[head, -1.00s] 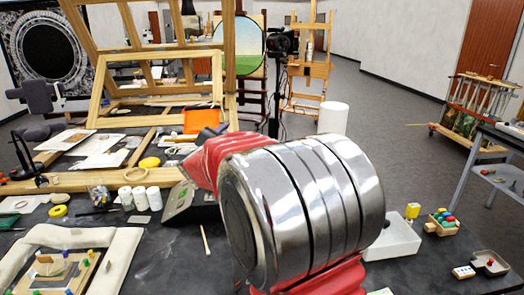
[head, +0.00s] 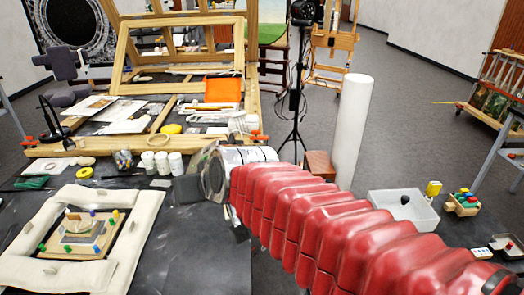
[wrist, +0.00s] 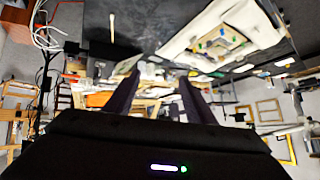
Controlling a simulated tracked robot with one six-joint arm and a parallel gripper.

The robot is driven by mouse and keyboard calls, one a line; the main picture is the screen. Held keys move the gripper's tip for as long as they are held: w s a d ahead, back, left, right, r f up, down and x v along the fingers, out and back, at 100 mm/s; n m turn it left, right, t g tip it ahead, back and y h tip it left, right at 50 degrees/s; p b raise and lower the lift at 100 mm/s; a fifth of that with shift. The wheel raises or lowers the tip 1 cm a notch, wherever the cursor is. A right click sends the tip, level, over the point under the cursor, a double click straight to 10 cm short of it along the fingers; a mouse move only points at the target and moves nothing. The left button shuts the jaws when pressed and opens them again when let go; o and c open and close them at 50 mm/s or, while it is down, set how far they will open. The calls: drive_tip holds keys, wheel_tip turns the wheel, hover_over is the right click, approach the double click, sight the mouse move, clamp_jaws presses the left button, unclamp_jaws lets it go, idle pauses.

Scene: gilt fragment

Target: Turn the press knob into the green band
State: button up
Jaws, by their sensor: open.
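My gripper (wrist: 158,82) shows in the wrist view as two dark fingers standing apart, with nothing between them. Beyond them the workbench appears at a steep tilt, out of focus. In the head view my red-sleeved arm reaches from the lower right to the bench, and my gripper cannot be made out there. I cannot pick out the press knob or its green band in either view; the arm covers part of the bench.
A padded white frame (head: 138,236) surrounds a small board with coloured pegs (head: 80,234). White jars (head: 162,162) and a wooden frame stand behind. A white column (head: 350,130) and a white tray (head: 428,218) are right. Dark bench surface (head: 190,250) lies clear at front centre.

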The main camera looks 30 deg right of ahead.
drive_tip(key=s+d+f+n+g+h, duration=0.1)
drive_tip(key=s+f+g, duration=0.3)
drive_tip(key=s, duration=1)
wheel_tip(320, 180, down, 3)
drive_tip(key=shift+s+d+n, duration=0.25)
drive_tip(key=shift+d+n, duration=0.05)
drive_tip(key=shift+c, duration=0.4)
